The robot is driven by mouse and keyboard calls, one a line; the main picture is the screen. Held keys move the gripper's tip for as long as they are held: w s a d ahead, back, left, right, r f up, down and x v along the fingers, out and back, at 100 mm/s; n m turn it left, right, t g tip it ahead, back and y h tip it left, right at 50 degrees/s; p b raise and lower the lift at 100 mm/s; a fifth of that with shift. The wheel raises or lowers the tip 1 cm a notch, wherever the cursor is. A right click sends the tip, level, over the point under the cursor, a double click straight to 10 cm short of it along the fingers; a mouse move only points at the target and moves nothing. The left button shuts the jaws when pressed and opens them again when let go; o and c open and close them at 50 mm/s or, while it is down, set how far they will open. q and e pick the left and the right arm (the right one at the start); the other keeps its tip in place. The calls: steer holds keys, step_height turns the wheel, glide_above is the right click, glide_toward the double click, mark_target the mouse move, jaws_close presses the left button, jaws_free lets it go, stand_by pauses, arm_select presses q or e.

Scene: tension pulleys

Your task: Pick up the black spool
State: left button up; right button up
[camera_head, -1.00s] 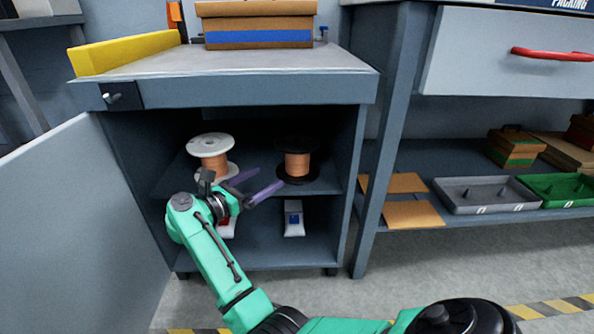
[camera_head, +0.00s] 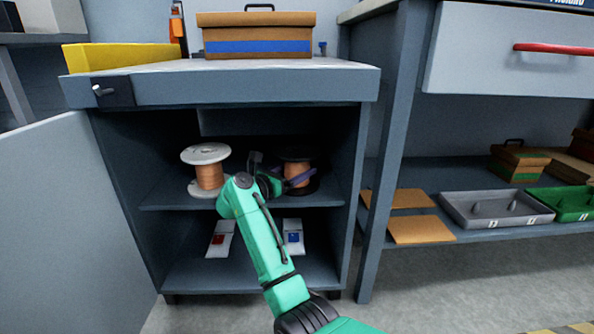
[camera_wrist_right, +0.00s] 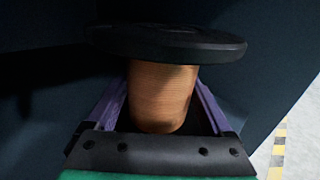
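The black spool (camera_head: 298,155), wound with copper wire, stands upright on the cabinet's upper shelf, at the right. My right gripper (camera_head: 292,180) reaches into the cabinet at the spool and partly hides it. In the right wrist view, the black top flange (camera_wrist_right: 165,42) and copper winding (camera_wrist_right: 160,92) are close up. The purple fingers of the right gripper (camera_wrist_right: 161,105) stand on both sides of the winding, below the top flange. They look apart from it, so the gripper is open around the spool. My left gripper is out of view.
A white spool (camera_head: 207,168) with copper wire stands left on the same shelf (camera_head: 165,200). Two white packets (camera_head: 220,240) (camera_head: 293,238) lie on the lower shelf. The cabinet's right wall (camera_head: 353,170) is close to the black spool. The cabinet door (camera_head: 60,220) stands open at left.

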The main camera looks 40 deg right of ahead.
steer(key=c, duration=1)
steer(key=shift+r, duration=0.1)
